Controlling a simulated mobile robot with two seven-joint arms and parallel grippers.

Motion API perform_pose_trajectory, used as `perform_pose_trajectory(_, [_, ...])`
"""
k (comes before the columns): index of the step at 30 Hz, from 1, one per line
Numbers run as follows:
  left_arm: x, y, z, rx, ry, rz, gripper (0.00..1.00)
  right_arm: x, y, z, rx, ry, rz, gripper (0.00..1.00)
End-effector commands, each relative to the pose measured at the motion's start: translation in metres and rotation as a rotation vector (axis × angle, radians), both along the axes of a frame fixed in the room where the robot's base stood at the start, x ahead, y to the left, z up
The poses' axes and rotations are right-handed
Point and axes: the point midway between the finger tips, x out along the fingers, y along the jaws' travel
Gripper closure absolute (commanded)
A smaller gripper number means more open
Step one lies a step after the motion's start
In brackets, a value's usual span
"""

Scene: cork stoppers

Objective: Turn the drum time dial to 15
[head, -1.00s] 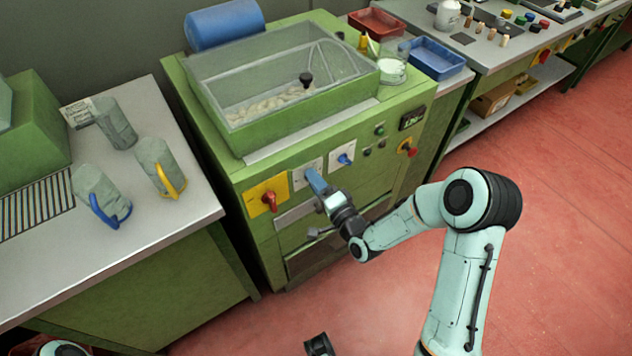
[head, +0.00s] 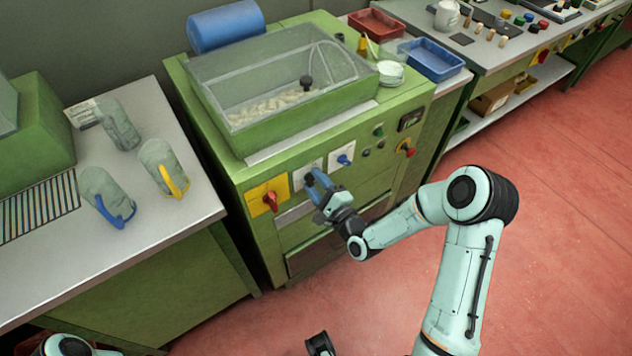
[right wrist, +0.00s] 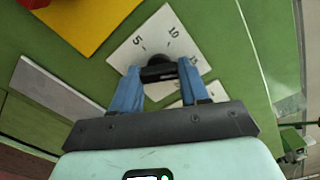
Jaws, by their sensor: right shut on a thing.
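The drum time dial has a black knob (right wrist: 158,73) on a square white plate (right wrist: 128,47) with printed numbers; a 5 and a 10 are readable in the right wrist view. Its plate (head: 301,178) is on the green machine's front, between the yellow plate and another white plate. My right gripper (right wrist: 155,75) is shut on the knob, with one blue finger on each side. In the head view the right gripper (head: 314,183) covers much of the dial. The knob's pointer and exact setting cannot be read. My left gripper does not show clearly.
Left of the dial is a red switch (head: 270,201) on a yellow plate. Right of it is a blue switch (head: 344,160) on a white plate. Farther right are green buttons and a red knob (head: 407,150). A grey table (head: 150,215) stands left; red floor is open at right.

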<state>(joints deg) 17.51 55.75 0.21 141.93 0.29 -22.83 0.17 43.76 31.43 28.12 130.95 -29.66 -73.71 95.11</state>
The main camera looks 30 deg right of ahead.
Motion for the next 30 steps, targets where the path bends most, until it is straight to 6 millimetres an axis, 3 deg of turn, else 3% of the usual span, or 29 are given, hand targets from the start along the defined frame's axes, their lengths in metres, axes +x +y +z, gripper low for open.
perform_pose_trajectory(16, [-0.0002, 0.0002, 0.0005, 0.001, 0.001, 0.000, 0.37, -0.0006, 0.0013, -0.0012, 0.025, 0.006, 0.003, 0.86])
perform_pose_trajectory(17, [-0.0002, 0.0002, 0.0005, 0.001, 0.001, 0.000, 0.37, -0.0006, 0.0013, -0.0012, 0.025, 0.006, 0.003, 0.46])
perform_pose_trajectory(18, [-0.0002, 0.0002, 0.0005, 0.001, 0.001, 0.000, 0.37, -0.0005, 0.0012, -0.0012, 0.024, 0.005, 0.003, 0.33])
perform_pose_trajectory(30, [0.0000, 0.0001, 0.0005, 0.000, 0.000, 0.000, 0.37, -0.0054, -0.0005, -0.0004, 0.022, 0.003, 0.000, 0.30])
